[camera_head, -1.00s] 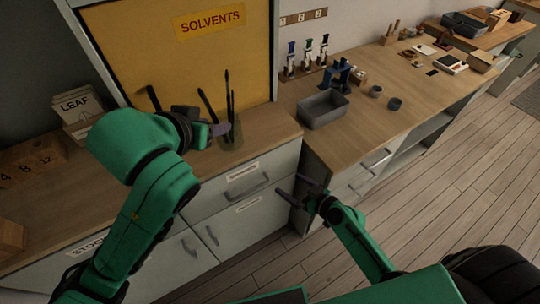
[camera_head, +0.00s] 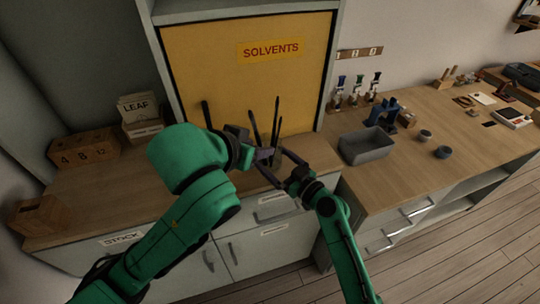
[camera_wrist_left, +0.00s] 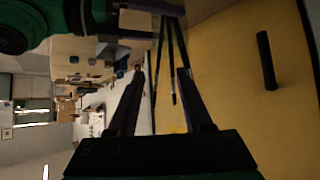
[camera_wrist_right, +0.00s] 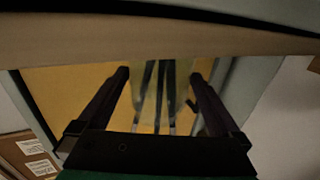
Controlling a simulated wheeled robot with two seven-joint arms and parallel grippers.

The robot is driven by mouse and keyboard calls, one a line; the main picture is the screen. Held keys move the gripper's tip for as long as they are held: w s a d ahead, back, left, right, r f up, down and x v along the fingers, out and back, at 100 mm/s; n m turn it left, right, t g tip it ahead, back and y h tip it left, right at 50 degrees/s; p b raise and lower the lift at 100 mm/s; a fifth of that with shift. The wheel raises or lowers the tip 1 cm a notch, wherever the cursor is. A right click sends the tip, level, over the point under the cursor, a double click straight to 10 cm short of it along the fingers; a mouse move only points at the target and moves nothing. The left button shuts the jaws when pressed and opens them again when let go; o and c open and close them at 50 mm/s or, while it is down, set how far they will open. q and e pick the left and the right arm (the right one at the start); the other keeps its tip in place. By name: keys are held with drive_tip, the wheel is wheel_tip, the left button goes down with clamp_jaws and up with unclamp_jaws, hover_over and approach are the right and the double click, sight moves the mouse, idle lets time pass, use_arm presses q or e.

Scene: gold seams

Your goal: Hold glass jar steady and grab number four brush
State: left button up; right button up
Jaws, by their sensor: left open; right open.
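The see-through glass jar (camera_wrist_right: 153,95) stands on the wooden counter in front of the yellow panel. Several dark brushes (camera_head: 276,118) stand in it with their long ends up. I cannot read a number on any brush. My left gripper (camera_head: 262,156) is open beside the jar; in the left wrist view (camera_wrist_left: 160,75) its fingers point toward the brush shafts. My right gripper (camera_head: 288,166) is open at the jar's near side; in the right wrist view (camera_wrist_right: 159,76) the jar shows between its fingers. In the head view the grippers partly hide the jar.
The yellow panel marked SOLVENTS (camera_head: 245,90) rises behind, with a black handle (camera_head: 206,114). A grey bin (camera_head: 366,148) and a blue stand (camera_head: 384,115) are on the right bench. A LEAF box (camera_head: 140,112) and a numbered wooden box (camera_head: 82,149) stand left.

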drive_tip(key=shift+x, duration=1.15)
